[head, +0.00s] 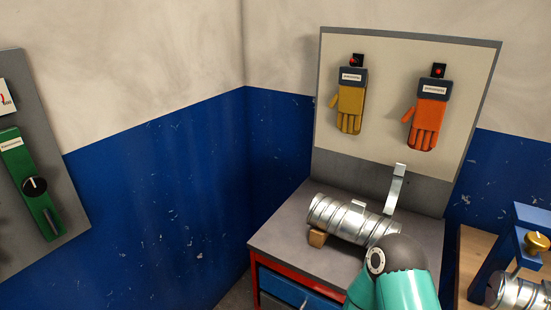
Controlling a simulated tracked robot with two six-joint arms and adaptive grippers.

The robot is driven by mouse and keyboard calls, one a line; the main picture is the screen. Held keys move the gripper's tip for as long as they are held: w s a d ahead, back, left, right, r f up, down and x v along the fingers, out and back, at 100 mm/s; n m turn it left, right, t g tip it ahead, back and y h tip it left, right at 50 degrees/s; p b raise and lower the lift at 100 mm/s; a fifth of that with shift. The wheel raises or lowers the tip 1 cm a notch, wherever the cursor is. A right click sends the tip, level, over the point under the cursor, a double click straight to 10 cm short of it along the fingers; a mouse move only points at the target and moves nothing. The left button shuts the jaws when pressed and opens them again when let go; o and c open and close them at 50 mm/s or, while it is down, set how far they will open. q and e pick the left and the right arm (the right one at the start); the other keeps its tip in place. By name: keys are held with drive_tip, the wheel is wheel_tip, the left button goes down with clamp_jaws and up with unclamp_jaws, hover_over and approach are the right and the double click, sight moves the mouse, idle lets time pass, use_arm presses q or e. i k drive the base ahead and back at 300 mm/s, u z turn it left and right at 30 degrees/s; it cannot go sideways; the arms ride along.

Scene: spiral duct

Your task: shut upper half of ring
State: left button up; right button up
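A silver spiral duct (335,217) lies on its side on the grey bench top, resting on a wooden block (318,238). The upper half of the ring (395,188), a curved metal strip, stands up and open above the right part of the duct. The ring's lower half is not clearly visible. A teal arm of mine with a dark joint comes in from the bottom and covers the duct's right end. Neither gripper can be seen.
The bench (285,235) has a blue drawer and red frame. A panel (400,55) behind it holds a yellow glove (350,108) and an orange glove (427,125). A blue clamp (525,235) and another duct piece (520,293) stand at right. A green switch box (30,185) hangs left.

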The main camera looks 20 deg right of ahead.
sight(399, 170)
drive_tip(key=z, duration=0.05)
drive_tip(key=k, duration=0.5)
drive_tip(key=z, duration=0.05)
drive_tip(key=i, duration=0.2)
drive_tip(key=z, duration=2.9)
drive_tip(key=k, duration=0.95)
drive_tip(key=u, duration=1.25)
drive_tip(key=i, duration=0.7)
drive_tip(key=u, duration=0.05)
